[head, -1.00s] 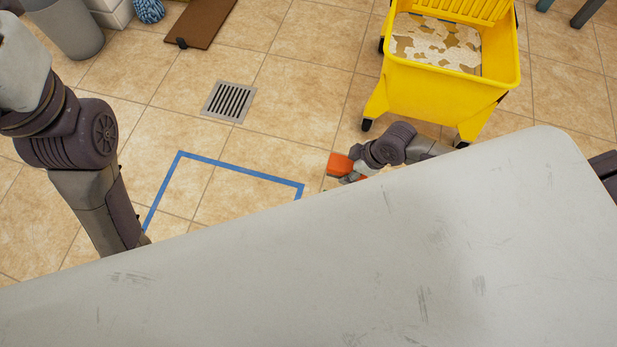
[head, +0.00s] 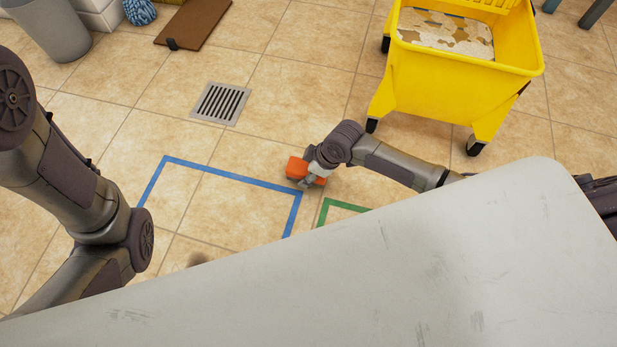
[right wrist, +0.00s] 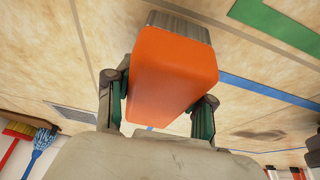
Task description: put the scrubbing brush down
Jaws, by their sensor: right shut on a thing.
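The scrubbing brush has an orange block (head: 298,168) and shows in the head view near the upper right corner of the blue tape outline (head: 230,176). My right gripper (head: 312,180) is shut on it. In the right wrist view the orange block (right wrist: 175,78) sits between the two fingers of the right gripper (right wrist: 160,105), with grey bristles at its far end. I cannot tell whether the bristles touch the floor. My left arm shows at the left of the head view, but its gripper is out of sight.
A pale table (head: 400,260) fills the lower part of the head view and hides part of the floor. Green tape (head: 342,206) shows beside its edge. A yellow wringer bucket (head: 450,85) stands at upper right. A floor drain (head: 221,103) and brown board (head: 194,22) lie beyond.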

